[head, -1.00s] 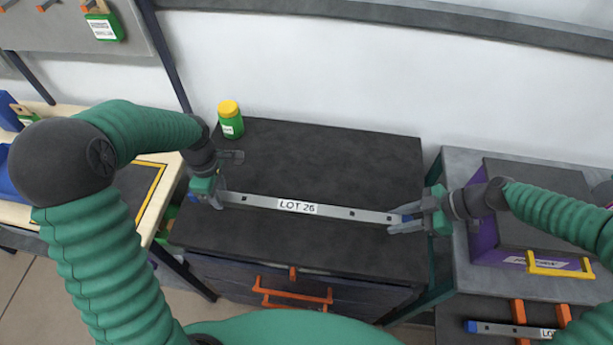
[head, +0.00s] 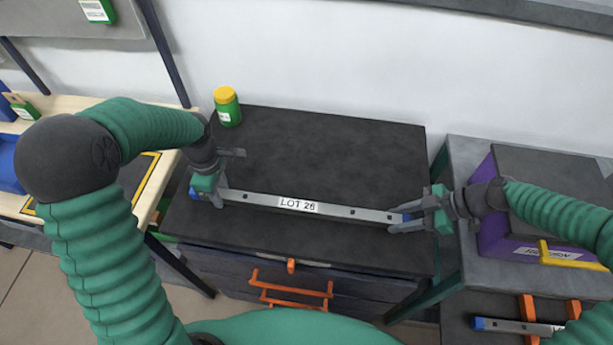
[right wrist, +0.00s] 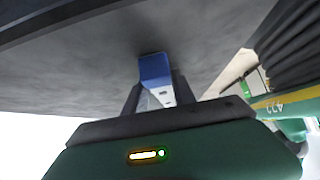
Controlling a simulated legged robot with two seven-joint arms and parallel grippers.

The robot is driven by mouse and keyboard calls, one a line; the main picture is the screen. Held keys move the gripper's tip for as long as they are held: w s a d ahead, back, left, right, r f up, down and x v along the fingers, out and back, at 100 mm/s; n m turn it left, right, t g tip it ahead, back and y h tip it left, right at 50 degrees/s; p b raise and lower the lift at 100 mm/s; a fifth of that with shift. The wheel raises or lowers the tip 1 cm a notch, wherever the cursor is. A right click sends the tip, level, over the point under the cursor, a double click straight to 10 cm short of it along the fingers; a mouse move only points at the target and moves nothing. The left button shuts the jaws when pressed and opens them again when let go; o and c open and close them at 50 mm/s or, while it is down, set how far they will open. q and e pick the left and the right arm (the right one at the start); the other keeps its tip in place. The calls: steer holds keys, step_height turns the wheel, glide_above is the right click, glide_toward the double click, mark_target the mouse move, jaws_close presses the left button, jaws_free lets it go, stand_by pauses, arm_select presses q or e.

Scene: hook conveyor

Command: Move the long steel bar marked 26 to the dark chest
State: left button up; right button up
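The long steel bar (head: 335,209) carries a white label reading LOT 26 and has blue ends. It lies crosswise over the black top of the dark chest (head: 330,145), which has orange handles on its front. My left gripper (head: 218,197) is shut on the bar's left end. My right gripper (head: 403,222) is shut on its right end. In the right wrist view the blue bar end (right wrist: 154,70) sits between the fingers of my right gripper (right wrist: 155,92), close to the dark surface. I cannot tell whether the bar touches the chest top.
A green jar with a yellow lid (head: 227,106) stands at the chest's back left corner. A purple case (head: 500,238) sits on a grey table to the right. Another labelled bar (head: 510,326) rests on orange holders at lower right. A wooden-edged bench (head: 80,108) is at left.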

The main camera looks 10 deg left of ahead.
arm_select(q)
steer(key=shift+o, duration=1.2)
steer(key=shift+d+r, duration=0.15)
arm_select(e)
steer(key=shift+o, duration=1.2)
steer(key=shift+d, duration=0.2)
arm_select(q)
steer(key=shift+o, duration=0.2)
steer(key=shift+s+d+r, duration=0.1)
steer(key=shift+d, duration=0.05)
arm_select(e)
steer(key=shift+o, duration=0.2)
steer(key=shift+s+r, duration=0.1)
steer(key=shift+r, duration=0.15)
step_height(320, 180, up, 9)
steer(key=shift+r, duration=0.35)
arm_select(q)
step_height(320, 180, up, 12)
